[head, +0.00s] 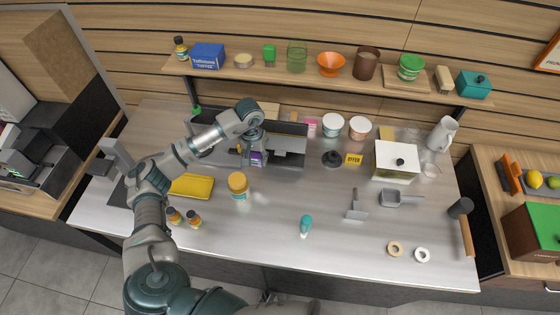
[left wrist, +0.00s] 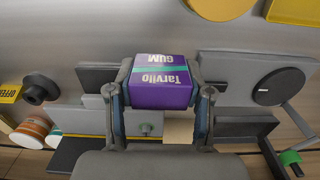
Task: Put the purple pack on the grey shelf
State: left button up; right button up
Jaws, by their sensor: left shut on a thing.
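The purple pack (head: 257,159) is in my left gripper (head: 253,152), over the back left part of the counter. In the left wrist view the purple pack (left wrist: 162,82), lettered "Tarvilo GUM", sits between the two fingers of the left gripper (left wrist: 162,92), which are shut on its sides. A grey stepped unit (head: 289,145), which looks like the grey shelf, stands directly beside and behind the pack to the right. Whether the pack touches it is hard to tell. My right gripper is not in view.
Two small bottles (head: 184,218) are near the front edge.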

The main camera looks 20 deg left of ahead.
aim_at(256, 178)
pick_arm(q)
jog(key=shift+s+a+f, duration=0.1)
jog(key=shift+a+f, duration=0.05)
jog(key=shift+f, duration=0.45)
jog(key=shift+s+a+f, duration=0.1)
jog(key=shift+a+f, duration=0.05)
jog(key=shift+f, duration=0.45)
jog(key=shift+s+d+f+p, duration=0.15)
jog(key=shift+f+p, duration=0.1)
jog(key=shift+f, duration=0.35)
jog(key=shift+s+d+f+p, duration=0.1)
jog(key=shift+f+p, duration=0.1)
jog(key=shift+f, duration=0.4)
jog(key=shift+w+f, duration=0.1)
jog(key=shift+f, duration=0.2)
notch_tip(256, 178, down, 4)
jog(key=shift+w, duration=0.15)
jog(key=shift+a, duration=0.1)
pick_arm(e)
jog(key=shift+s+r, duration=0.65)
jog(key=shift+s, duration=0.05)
